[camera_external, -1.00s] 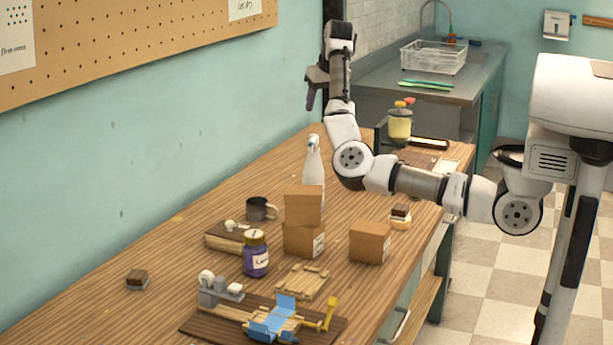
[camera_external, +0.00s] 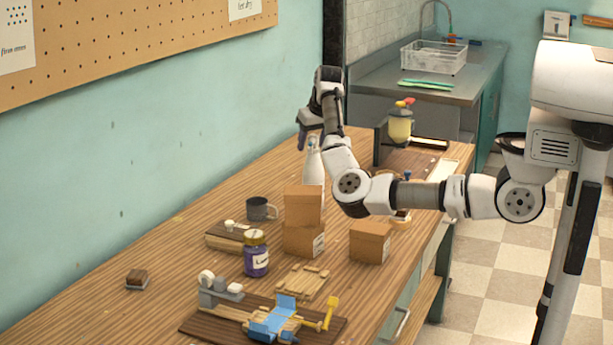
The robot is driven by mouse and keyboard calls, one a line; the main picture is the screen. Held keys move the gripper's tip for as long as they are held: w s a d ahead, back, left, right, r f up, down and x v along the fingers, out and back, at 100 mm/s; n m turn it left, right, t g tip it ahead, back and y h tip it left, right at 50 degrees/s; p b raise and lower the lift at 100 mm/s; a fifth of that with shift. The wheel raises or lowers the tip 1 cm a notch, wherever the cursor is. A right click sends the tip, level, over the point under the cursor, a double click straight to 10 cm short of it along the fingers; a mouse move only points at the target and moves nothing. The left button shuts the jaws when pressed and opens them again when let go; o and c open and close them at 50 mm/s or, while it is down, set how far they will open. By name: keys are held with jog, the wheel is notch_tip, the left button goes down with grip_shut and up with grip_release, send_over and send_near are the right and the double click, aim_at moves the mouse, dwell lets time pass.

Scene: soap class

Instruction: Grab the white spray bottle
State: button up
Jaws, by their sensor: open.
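The white spray bottle (camera_external: 313,168) stands upright on the wooden table, behind a stack of two cardboard boxes. The boxes hide its lower part. My gripper (camera_external: 302,142) is open, with its fingers pointing down close to the bottle's top, just left of it in the picture. The gripper's far side and the exact gap to the bottle are hard to tell. My forearm passes just right of the bottle in the picture.
The stacked boxes (camera_external: 304,222) stand in front of the bottle, and a single box (camera_external: 370,241) is to their right. A dark mug (camera_external: 259,209), a purple jar (camera_external: 256,255) and a wooden clamp fixture (camera_external: 275,318) are nearer. The left table side is mostly clear.

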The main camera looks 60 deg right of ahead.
jog(key=shift+w+d+f, duration=0.1)
jog(key=shift+f, duration=0.25)
jog(key=shift+c, duration=0.4)
grip_shut()
jog(key=shift+r, duration=0.1)
